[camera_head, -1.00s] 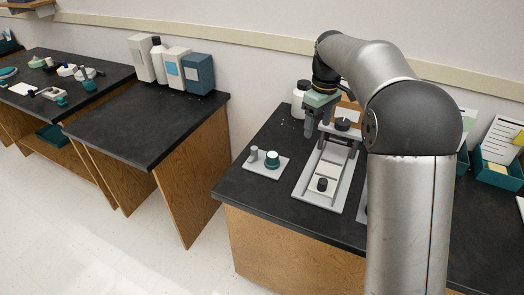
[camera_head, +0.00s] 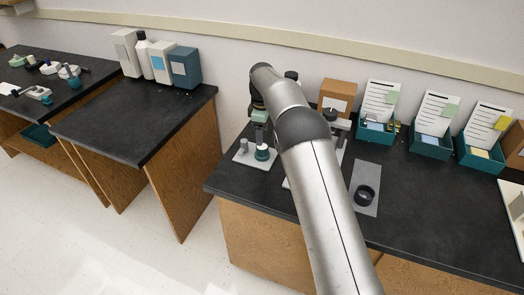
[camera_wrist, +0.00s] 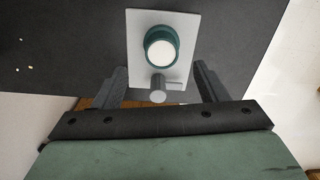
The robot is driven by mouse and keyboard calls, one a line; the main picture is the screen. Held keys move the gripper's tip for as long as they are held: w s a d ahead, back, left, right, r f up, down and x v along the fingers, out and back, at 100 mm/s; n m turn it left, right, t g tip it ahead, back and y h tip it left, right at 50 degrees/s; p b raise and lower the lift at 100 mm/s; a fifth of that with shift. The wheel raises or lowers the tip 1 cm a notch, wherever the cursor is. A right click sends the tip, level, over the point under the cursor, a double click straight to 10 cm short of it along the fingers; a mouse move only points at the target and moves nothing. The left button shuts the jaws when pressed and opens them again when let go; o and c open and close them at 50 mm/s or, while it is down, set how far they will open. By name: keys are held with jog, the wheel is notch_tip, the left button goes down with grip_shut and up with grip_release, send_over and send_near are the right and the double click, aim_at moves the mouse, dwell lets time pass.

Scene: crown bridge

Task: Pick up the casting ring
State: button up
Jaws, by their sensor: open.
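A round dark teal piece with a white top (camera_wrist: 161,48), which looks like the casting ring, stands upright on a small light grey plate (camera_wrist: 137,30). It also shows in the head view (camera_head: 262,154). A short grey post (camera_wrist: 157,90) stands on the same plate, nearer my gripper in the wrist view. My gripper (camera_wrist: 160,66) is open and empty. Its fingers lie to either side of the plate in the wrist view, apart from the teal piece. In the head view my gripper is above the plate, partly hidden by my arm.
A dark ring-shaped piece (camera_head: 364,195) sits on a grey strip (camera_head: 366,172) to the right. Teal bins (camera_head: 430,146) with cards and a brown box (camera_head: 338,94) stand at the back. My arm hides part of the bench. The bench's left edge is near the small plate.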

aim_at(262, 151)
jog(key=f, duration=0.2)
jog(key=f+p, duration=0.1)
jog(key=f, duration=0.4)
jog(key=shift+s+a+f+p, duration=0.15)
jog(key=shift+a+p, duration=0.1)
jog(key=shift+p, duration=0.15)
jog(key=shift+c, duration=0.4)
jog(key=c, duration=1.1)
